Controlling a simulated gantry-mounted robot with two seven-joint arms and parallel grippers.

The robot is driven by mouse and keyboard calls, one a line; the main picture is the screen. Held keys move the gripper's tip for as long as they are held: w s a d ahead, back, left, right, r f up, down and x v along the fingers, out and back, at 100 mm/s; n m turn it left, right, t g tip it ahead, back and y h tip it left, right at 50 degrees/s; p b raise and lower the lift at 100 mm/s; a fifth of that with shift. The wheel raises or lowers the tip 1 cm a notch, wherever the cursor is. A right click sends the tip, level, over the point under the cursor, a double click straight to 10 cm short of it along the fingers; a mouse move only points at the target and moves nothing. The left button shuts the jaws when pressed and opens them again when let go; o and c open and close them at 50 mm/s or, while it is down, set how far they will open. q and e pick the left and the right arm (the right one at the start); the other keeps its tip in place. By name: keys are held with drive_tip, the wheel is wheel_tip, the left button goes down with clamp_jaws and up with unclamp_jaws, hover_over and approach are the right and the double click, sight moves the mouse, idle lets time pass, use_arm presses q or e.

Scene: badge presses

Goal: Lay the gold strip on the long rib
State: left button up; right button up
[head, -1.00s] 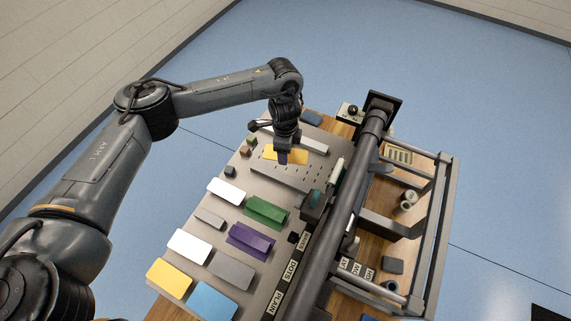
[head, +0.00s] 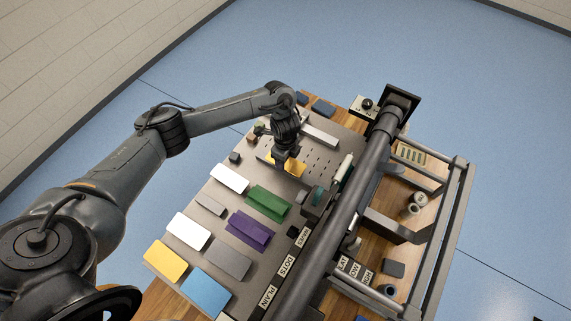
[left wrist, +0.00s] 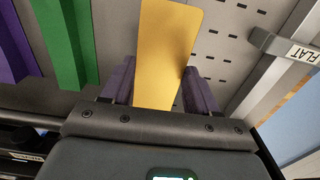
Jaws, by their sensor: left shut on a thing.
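My left gripper (head: 281,163) is shut on the gold strip (left wrist: 166,50). In the left wrist view the strip stands between the two dark fingers and reaches away from the palm. In the head view the gold strip (head: 294,169) is over the perforated part of the grey board, partly hidden by the fingers. I cannot tell its height above the board. A green ridged piece (head: 269,203) and a purple ridged piece (head: 250,231) lie nearer on the board. I cannot tell which part is the long rib. My right gripper is not in view.
White cards (head: 229,178), a yellow card (head: 165,261), a blue card (head: 206,291) and a grey card (head: 228,258) lie on the board. A pale bar (head: 320,135) is at the far side, and a thick dark beam (head: 345,205) runs along the right.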

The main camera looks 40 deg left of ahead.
use_arm(q)
drive_tip(key=shift+f, duration=0.4)
wheel_tip(320, 180, down, 3)
drive_tip(key=shift+r, duration=0.2)
drive_tip(key=shift+f, duration=0.15)
drive_tip(key=o, duration=1.1)
drive_tip(key=shift+f, duration=0.1)
